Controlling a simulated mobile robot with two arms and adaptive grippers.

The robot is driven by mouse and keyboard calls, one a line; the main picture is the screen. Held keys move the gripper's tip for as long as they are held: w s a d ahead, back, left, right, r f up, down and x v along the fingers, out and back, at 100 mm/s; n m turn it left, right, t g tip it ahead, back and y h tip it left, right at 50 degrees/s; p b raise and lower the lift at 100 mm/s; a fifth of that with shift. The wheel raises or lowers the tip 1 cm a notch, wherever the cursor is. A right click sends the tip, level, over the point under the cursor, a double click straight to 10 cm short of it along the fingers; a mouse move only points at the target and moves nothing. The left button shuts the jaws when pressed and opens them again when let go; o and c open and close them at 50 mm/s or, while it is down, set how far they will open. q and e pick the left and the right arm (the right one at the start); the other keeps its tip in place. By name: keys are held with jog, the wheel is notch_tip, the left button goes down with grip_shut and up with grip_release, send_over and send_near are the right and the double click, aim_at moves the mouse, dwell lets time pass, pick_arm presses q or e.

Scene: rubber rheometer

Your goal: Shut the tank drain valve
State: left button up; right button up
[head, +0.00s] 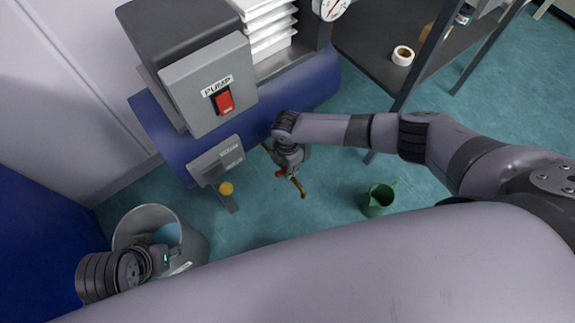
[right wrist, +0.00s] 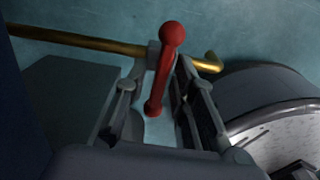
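In the right wrist view the drain valve's red lever (right wrist: 163,75) has round ends and lies roughly across a brass pipe (right wrist: 80,40) whose tip bends down at the right. My right gripper (right wrist: 161,84) is open, with one finger on each side of the lever; I cannot tell whether either touches it. In the head view my right gripper (head: 288,165) is low beside the blue tank (head: 165,130), mostly covering the valve; a bit of red lever (head: 279,174) and the brass pipe end (head: 298,186) show. My left gripper (head: 158,258) is over a grey bin, its fingers unclear.
The grey bin (head: 130,228) stands on the floor at lower left. A green jug (head: 378,199) stands on the floor right of the valve. A grey box with a red PUMP switch (head: 224,101) sits on the tank. A dark table (head: 375,35) with a tape roll (head: 402,55) is behind.

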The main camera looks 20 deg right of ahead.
jog(key=shift+o, duration=0.2)
notch_tip(320, 180, up, 12)
dwell(0.6)
dwell(0.4)
